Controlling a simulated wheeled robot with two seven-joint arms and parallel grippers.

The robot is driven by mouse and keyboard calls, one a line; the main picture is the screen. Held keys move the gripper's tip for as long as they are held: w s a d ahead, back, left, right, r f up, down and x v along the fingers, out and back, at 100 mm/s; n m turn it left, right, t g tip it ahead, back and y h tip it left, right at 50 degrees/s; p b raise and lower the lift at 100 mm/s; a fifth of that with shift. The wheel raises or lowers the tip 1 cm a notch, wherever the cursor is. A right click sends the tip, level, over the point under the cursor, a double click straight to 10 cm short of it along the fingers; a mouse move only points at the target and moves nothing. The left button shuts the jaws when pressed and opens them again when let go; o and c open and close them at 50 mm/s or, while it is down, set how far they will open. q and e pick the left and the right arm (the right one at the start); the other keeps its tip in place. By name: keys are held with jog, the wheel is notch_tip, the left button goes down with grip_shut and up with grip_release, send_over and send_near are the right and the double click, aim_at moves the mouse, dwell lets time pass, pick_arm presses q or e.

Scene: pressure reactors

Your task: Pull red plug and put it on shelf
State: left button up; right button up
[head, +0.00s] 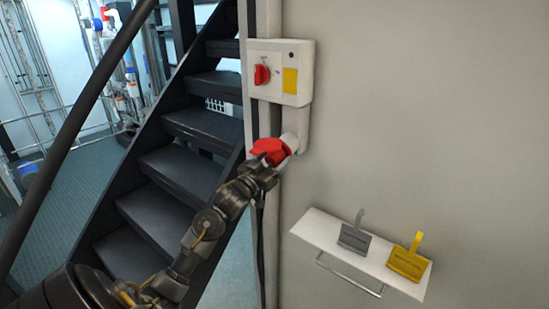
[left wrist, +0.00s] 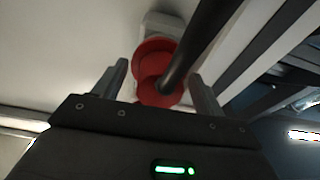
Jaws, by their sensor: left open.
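The red plug (head: 270,151) sits at the white socket (head: 292,141) below a white switch box on the wall. In the left wrist view the plug (left wrist: 158,72) is ahead, between the fingers, with its dark cable running toward the upper right. My left gripper (head: 264,170) is just below the plug in the head view. Its two fingers (left wrist: 158,82) are apart, on either side of the plug, and do not visibly grip it. The white shelf (head: 320,234) is on the wall at lower right. My right gripper is in neither view.
A grey scoop-like item (head: 354,238) and a yellow one (head: 407,261) stand on the shelf; its left end is bare. The switch box (head: 291,73) has a red knob. Dark stairs (head: 185,171) with a handrail (head: 75,134) stand at left.

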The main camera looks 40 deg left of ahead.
aim_at(270, 162)
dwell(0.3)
pick_arm(q)
jog(key=c, duration=1.3)
jog(key=shift+p+v, duration=1.05)
jog(key=shift+v, duration=1.95)
